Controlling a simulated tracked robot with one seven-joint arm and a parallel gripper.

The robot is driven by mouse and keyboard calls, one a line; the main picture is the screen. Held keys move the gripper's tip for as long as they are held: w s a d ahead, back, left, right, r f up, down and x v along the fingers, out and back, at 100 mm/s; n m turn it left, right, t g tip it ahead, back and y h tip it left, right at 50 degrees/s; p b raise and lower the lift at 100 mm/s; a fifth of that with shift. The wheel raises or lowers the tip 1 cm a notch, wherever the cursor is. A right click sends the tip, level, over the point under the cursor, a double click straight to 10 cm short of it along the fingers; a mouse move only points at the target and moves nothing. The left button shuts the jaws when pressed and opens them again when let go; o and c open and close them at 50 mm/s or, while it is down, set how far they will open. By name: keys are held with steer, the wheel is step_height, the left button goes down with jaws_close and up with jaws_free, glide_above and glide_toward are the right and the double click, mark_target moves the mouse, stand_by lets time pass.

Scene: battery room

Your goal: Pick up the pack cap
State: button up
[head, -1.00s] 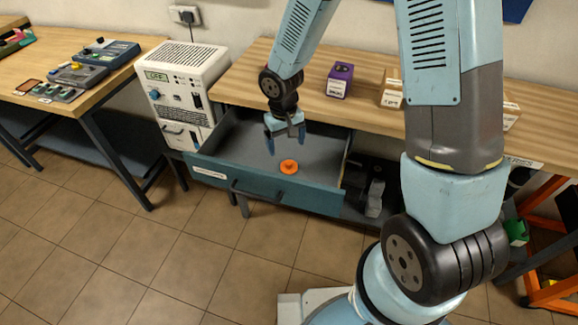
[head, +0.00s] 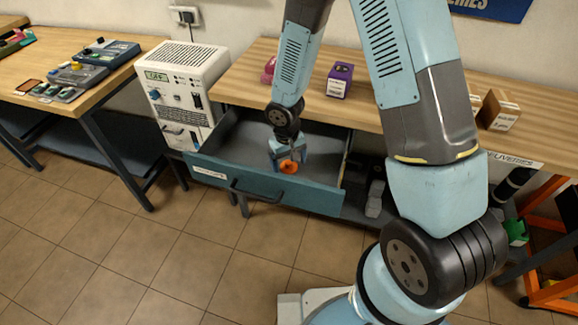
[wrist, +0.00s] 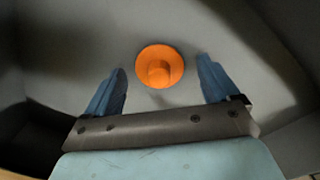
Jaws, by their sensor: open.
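The pack cap, an orange round piece with a raised knob (head: 288,167), lies on the grey floor of the open drawer (head: 262,189). In the wrist view the cap (wrist: 160,66) sits centred, just beyond the line between the two blue fingertips. My gripper (head: 289,156) is open and points down inside the drawer, close to the cap. In the wrist view the gripper (wrist: 162,75) has a finger on each side of the cap, with a gap on both sides. In the head view the gripper partly covers the cap.
The drawer walls surround my gripper, under the wooden bench (head: 385,100). A white power unit (head: 187,88) stands left of the drawer. A purple box (head: 340,80) and a cardboard box (head: 499,110) stand on the bench. The floor in front is clear.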

steer(key=c, duration=1.1)
steer(key=shift+c, duration=0.2)
steer(key=shift+r, duration=0.1)
